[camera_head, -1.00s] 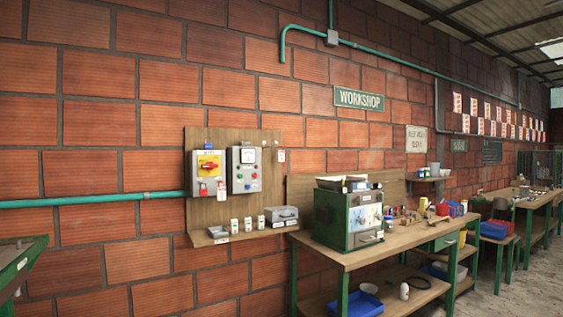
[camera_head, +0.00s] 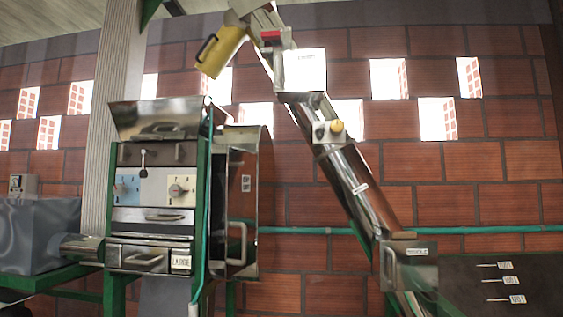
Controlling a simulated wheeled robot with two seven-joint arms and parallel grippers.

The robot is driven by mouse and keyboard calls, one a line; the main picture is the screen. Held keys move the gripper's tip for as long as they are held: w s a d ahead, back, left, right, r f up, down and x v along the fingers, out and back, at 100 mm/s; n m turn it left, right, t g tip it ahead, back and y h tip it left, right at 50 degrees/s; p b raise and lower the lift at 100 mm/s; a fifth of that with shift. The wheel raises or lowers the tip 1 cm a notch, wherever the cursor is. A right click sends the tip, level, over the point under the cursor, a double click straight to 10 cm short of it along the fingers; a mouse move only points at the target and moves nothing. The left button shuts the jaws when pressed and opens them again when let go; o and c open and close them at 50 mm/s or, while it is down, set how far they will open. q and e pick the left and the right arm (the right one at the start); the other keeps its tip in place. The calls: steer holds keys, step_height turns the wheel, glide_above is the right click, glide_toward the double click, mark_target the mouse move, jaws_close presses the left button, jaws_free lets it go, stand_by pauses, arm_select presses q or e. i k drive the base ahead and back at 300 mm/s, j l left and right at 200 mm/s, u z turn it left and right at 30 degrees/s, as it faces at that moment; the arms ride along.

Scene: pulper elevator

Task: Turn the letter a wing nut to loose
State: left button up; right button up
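A steel pulper machine (camera_head: 152,230) in a green frame stands left of centre. Its front has a blue plate (camera_head: 126,189) and a pale plate (camera_head: 181,191), each with a small fitting and tiny marks around it. The marks are too small to read, so I cannot tell which fitting is the letter a wing nut. Neither of my grippers shows in the head view.
A steel elevator tube (camera_head: 355,185) slants up behind and right of the machine, with a yellow bucket (camera_head: 220,50) near its top. A grey motor housing (camera_head: 38,235) stands at left. A dark board (camera_head: 490,285) with small tagged tools is at lower right.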

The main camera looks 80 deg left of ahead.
mark_target(124, 154)
steer(key=u, duration=3.75)
steer(key=i+l+u, duration=0.3)
steer(key=i+l, duration=0.25)
steer(key=i+l+u, duration=0.25)
steer(key=i+l, duration=0.2)
steer(key=l, duration=0.25)
